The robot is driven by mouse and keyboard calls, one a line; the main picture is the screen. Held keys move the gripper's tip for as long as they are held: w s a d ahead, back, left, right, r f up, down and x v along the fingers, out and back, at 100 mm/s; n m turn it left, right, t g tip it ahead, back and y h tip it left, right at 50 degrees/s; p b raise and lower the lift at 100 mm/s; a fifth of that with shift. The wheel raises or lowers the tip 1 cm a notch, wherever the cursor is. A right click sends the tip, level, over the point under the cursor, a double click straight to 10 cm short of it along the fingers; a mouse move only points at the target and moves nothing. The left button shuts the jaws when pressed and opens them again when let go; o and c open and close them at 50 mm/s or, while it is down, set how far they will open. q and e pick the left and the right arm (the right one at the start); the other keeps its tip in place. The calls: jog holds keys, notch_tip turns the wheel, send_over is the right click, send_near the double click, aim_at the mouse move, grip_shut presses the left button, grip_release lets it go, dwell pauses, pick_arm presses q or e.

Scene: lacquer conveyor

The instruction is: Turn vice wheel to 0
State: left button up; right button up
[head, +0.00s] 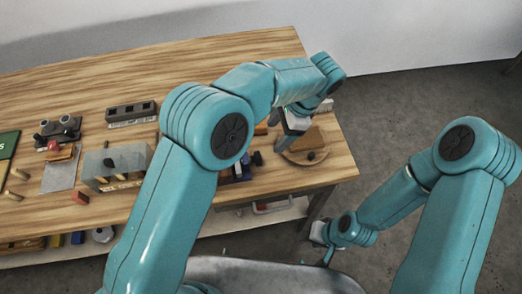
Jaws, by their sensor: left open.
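My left gripper (287,138) is open and points down over the right end of the wooden bench. Just below and right of it is a round tan disc (298,158) with a brown wedge-shaped block and a dark knob (311,155) on it. I cannot tell whether the gripper touches it. Left of the disc, a dark blue device (238,170) with a black knob (257,158) is partly hidden by my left arm. Which of these is the vice wheel is unclear, and no number mark is readable. My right gripper (322,240) hangs low in front of the bench; its jaws are unclear.
The bench (220,55) also holds a grey box (115,165) with slots, a dark slotted block (131,113), a grey plate (60,172) and a green book or board (8,144). A lower shelf (265,215) runs underneath. The back of the bench is clear.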

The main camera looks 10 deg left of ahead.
aim_at(260, 156)
pick_arm(q)
jog(key=p+x, duration=0.2)
jog(key=x, duration=1)
jog(key=shift+a+f, duration=0.1)
jog(key=shift+a, duration=0.05)
jog(key=shift+s, duration=0.1)
jog(key=c, duration=1.1)
jog(key=shift+o, duration=0.2)
jog(key=shift+f+b, duration=0.2)
jog(key=shift+b, duration=0.1)
jog(key=t+b, duration=0.2)
jog(key=b, duration=0.3)
jog(key=n+t+y+b, duration=0.1)
jog(key=t+b, duration=0.1)
jog(key=b, duration=0.3)
jog(key=t+y+b, duration=0.1)
jog(key=b, duration=0.4)
jog(key=shift+s+d+f+t+b, duration=0.25)
jog(key=shift+s+f+t+b, duration=0.05)
jog(key=shift+s+t+b, duration=0.1)
jog(key=shift+r+n+b, duration=0.25)
jog(key=shift+n+b, duration=0.05)
jog(key=shift+b, duration=0.45)
